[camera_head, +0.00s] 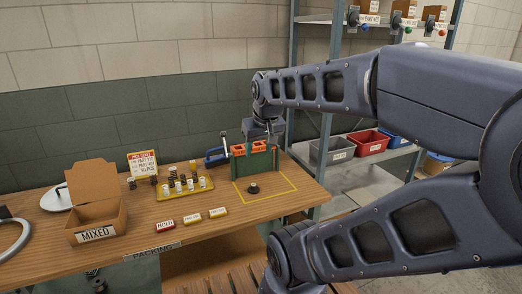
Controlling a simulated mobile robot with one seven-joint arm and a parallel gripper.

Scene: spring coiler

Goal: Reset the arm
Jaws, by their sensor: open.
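My arm comes in from the right and reaches across to the back of the wooden workbench (185,222). My gripper (265,137) hangs down at the arm's end, over or just in front of a green device with orange parts (253,160). It is open; its fingertips are small and hard to make out, and I see nothing held. I cannot tell whether it touches the device. A small dark round piece (253,189) lies in front of it, inside a yellow outlined square on the bench.
A yellow tray (160,204) with several small cylinders sits left of the device. A cardboard box marked MIXED (96,224) stands at the front left. Red (165,225) and yellow labelled blocks lie near the front edge. A metal shelf with red (369,141) and grey bins stands behind right.

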